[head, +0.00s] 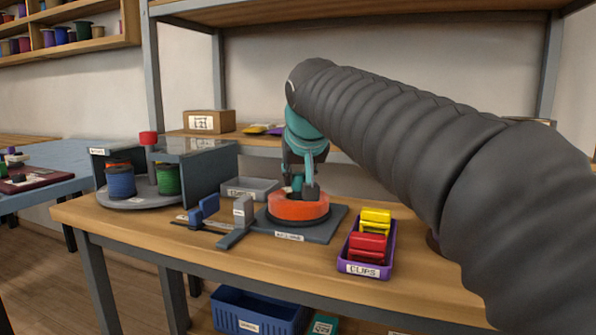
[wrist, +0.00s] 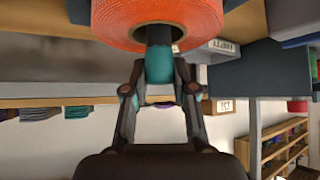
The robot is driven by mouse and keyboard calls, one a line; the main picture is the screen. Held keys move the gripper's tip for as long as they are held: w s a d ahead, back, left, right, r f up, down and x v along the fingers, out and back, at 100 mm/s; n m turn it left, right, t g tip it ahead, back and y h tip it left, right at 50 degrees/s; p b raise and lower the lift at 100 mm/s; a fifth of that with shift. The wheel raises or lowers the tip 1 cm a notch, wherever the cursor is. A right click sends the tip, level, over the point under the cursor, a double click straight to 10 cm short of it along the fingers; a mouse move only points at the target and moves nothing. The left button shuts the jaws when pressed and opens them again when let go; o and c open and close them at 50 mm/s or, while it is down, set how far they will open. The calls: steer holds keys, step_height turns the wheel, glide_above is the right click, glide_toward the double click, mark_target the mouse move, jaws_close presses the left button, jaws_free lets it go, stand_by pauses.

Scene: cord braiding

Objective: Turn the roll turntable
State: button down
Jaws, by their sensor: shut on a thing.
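The roll turntable (head: 145,203) is a round grey disc at the left of the bench, with grey upright panels and a red-topped post (head: 148,138). A blue roll (head: 121,182), a green roll (head: 168,180) and an orange roll (head: 117,163) partly hidden behind the blue one stand on it. My gripper (head: 308,190) is away from the turntable, at mid-bench, shut at the middle of another orange roll (head: 298,208) on a dark square base. In the wrist view this roll (wrist: 158,18) is at the top, with my fingers (wrist: 160,60) at its core.
A purple tray (head: 350,262) with yellow and red clips stands right of the base. A grey clamp-like fixture (head: 238,222) and blue-handled tool (head: 204,209) lie between turntable and base. A grey bin (head: 250,188) stands behind. The front bench strip is clear.

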steer(key=shift+m+h+p, duration=0.75)
steer(key=shift+m+h, duration=0.95)
steer(key=shift+m, duration=0.4)
steer(key=shift+m+g+h+p, duration=0.85)
steer(key=shift+m+h, duration=0.65)
steer(key=shift+m, duration=0.7)
steer(key=shift+m+g+h+p, duration=0.65)
steer(key=shift+m+p, duration=0.35)
steer(key=shift+m, duration=0.2)
steer(key=shift+m+g+h+p, duration=0.5)
steer(key=shift+m+h+p, duration=0.15)
steer(key=shift+m+p, duration=0.45)
steer(key=shift+m+g+h+p, duration=0.5)
steer(key=shift+m+g+p, duration=0.7)
steer(key=shift+m, duration=0.4)
steer(key=shift+f+m+g+p, duration=0.1)
steer(key=shift+m+g+p, duration=0.3)
steer(key=shift+m, duration=0.2)
steer(key=c, duration=0.9)
jaws_free()
steer(key=shift+b, duration=0.3)
